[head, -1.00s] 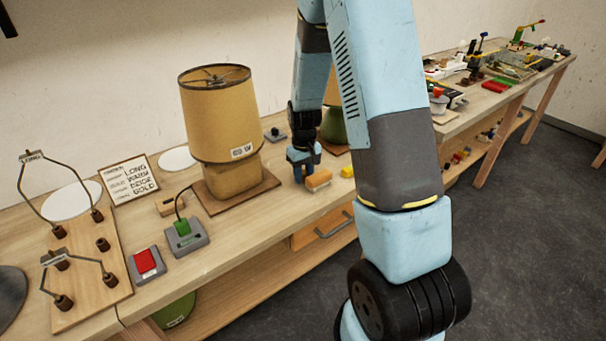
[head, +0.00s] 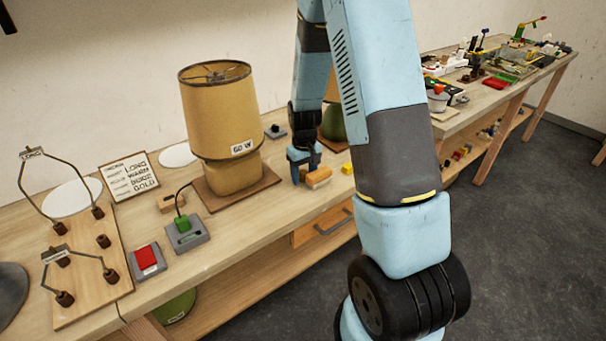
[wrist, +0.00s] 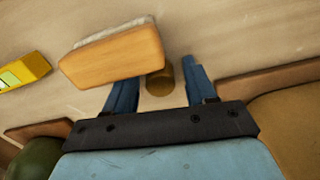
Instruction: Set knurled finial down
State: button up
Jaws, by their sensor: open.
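The knurled finial (wrist: 160,76) is a small brass-brown cylinder in the wrist view. It is between the two blue fingers of my gripper (wrist: 161,71), with a gap on each side. My gripper is open and also shows in the head view (head: 302,171), low over the bench right of the beige lamp. The finial cannot be made out in the head view. In the wrist view it appears at the bench surface, close to the end of a wooden block with a pale underside (wrist: 115,55); whether they touch is unclear.
A yellow object (wrist: 24,72) lies left of the block. The beige lamp (head: 220,115) on its brown base stands left of my gripper, and a green lamp (head: 334,122) stands behind. The bench's front edge is close to the block.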

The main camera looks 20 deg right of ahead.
aim_at(304, 172)
jog(key=shift+r, duration=0.1)
notch_tip(304, 172, up, 13)
jog(key=s+r+m+t, duration=0.1)
jog(key=s+r+t, duration=0.2)
jog(key=s+r, duration=1)
jog(key=s+a+r+t, duration=0.1)
jog(key=s+r, duration=0.3)
jog(key=s, duration=0.3)
jog(key=s+r+m+t, duration=0.1)
jog(key=s+r, duration=0.3)
jog(key=s, duration=0.2)
jog(key=shift+s+a+t, duration=0.3)
jog(key=shift+s+a, duration=0.05)
